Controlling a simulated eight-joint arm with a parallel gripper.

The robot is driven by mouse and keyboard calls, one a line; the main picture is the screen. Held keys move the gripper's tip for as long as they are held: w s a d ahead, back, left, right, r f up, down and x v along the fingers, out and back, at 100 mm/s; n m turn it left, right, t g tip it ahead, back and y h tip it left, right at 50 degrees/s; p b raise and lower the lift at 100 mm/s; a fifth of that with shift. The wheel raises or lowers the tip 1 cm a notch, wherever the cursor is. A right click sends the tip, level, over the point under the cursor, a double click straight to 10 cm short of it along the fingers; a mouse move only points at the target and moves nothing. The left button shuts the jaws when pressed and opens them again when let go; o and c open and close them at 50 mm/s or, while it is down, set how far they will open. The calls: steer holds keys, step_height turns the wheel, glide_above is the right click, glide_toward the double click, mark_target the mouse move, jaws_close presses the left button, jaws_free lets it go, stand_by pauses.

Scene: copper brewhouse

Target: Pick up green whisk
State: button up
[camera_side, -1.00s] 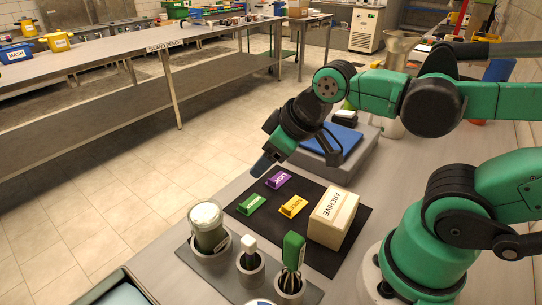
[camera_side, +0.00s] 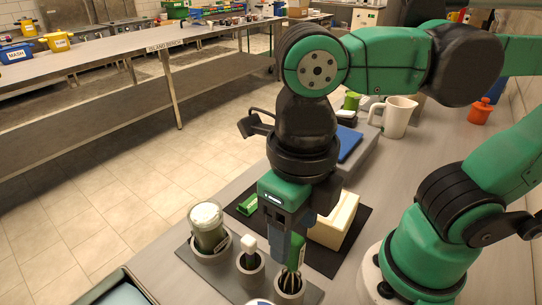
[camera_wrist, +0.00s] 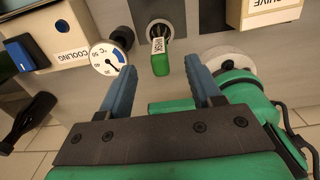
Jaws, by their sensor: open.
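The green whisk (camera_side: 298,243) stands upright, handle up, in the right-hand cup of a grey holder plate (camera_side: 226,288). Its wires show in the cup below the handle. My gripper (camera_side: 285,246) points down right at the handle and partly hides it. In the wrist view the labelled green handle (camera_wrist: 161,60) lies between the two blue fingertips, a little beyond them, with a gap on each side. My gripper (camera_wrist: 162,76) is open and empty.
In the side view, a white-topped jar (camera_side: 208,226) and a white-handled tool (camera_side: 248,246) stand in neighbouring cups. The cream archive box (camera_side: 336,221) is close behind my gripper on a dark mat. A dial (camera_wrist: 107,58) and a cooling box (camera_wrist: 62,22) show in the wrist view.

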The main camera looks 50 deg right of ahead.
mark_target(295, 261)
steer(key=shift+f, duration=2.35)
jaws_close()
